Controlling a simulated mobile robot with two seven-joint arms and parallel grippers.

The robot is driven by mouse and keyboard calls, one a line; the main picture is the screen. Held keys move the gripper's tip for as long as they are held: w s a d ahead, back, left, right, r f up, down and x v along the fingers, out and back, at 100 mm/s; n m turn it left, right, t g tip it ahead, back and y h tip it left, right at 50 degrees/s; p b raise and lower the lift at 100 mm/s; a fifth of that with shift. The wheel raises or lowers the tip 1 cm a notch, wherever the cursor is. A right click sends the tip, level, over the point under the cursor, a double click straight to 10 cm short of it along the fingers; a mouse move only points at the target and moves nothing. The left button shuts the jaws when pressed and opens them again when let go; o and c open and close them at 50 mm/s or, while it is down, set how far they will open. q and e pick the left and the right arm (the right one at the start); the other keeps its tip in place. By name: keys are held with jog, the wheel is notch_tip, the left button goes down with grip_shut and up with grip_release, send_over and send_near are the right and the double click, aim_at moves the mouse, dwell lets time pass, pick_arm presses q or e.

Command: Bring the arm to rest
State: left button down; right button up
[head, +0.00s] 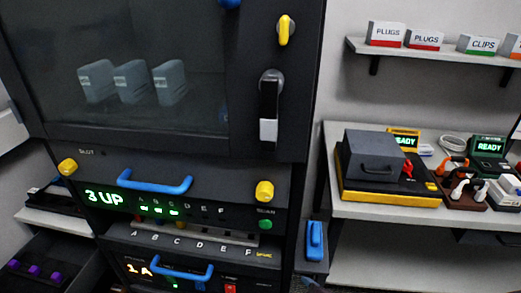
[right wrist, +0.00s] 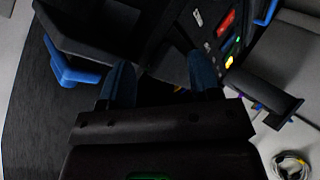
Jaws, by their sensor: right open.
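My right gripper (right wrist: 162,80) shows in the right wrist view. Its two blue fingers stand apart, and I see nothing held between them. Dark cabinet parts lie beyond the fingertips; I cannot tell how far off they are. Neither gripper shows in the head view. My left gripper is in no view.
A dark cabinet (head: 150,35) with a window, blue handles (head: 155,184) and a "3 UP" display (head: 104,197) fills the left. A blue handle (right wrist: 66,66) is left of my right gripper. A bench (head: 375,207) with devices stands right, under a shelf (head: 440,57).

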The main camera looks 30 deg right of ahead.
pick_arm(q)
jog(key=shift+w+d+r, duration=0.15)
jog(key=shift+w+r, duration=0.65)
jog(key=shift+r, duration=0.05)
pick_arm(e)
jog(key=s+d+f+m+y, duration=0.1)
jog(key=s+f+m, duration=0.3)
jog(key=m, duration=0.3)
jog(key=shift+s+d+f+m, duration=0.3)
jog(key=shift+s+f+m, duration=0.1)
jog(key=shift+s, duration=0.1)
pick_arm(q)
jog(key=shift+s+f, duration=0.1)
